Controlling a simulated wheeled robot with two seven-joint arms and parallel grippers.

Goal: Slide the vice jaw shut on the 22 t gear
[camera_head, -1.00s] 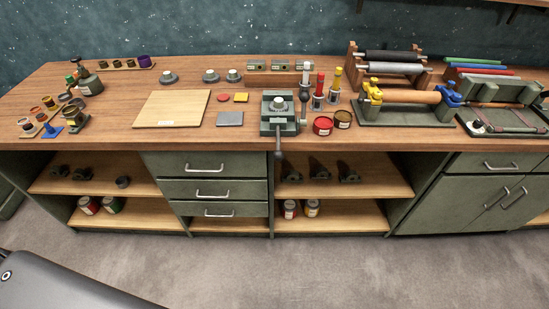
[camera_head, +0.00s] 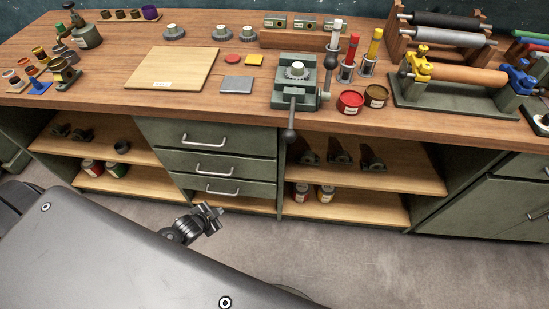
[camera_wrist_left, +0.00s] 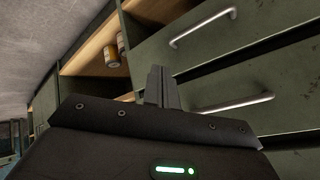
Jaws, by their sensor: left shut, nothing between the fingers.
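The green vice (camera_head: 304,90) stands on the bench top near its front edge, its handle with a ball end hanging over the edge. A pale gear (camera_head: 297,70) sits in the top of the vice; I cannot tell at this size how close the jaw is to it. My left gripper (camera_head: 216,212) is in front of the drawers, low and well below the bench top, away from the vice. Its fingers are together and empty, and they also show in the left wrist view (camera_wrist_left: 160,86). My right gripper is not in view.
Red (camera_head: 350,102) and brown (camera_head: 376,95) tins stand just right of the vice, with upright tubes behind. A grey plate (camera_head: 237,84) and a wooden board (camera_head: 172,68) lie left. A roller stand (camera_head: 455,95) is further right. Drawer handles (camera_head: 205,141) project near my left gripper.

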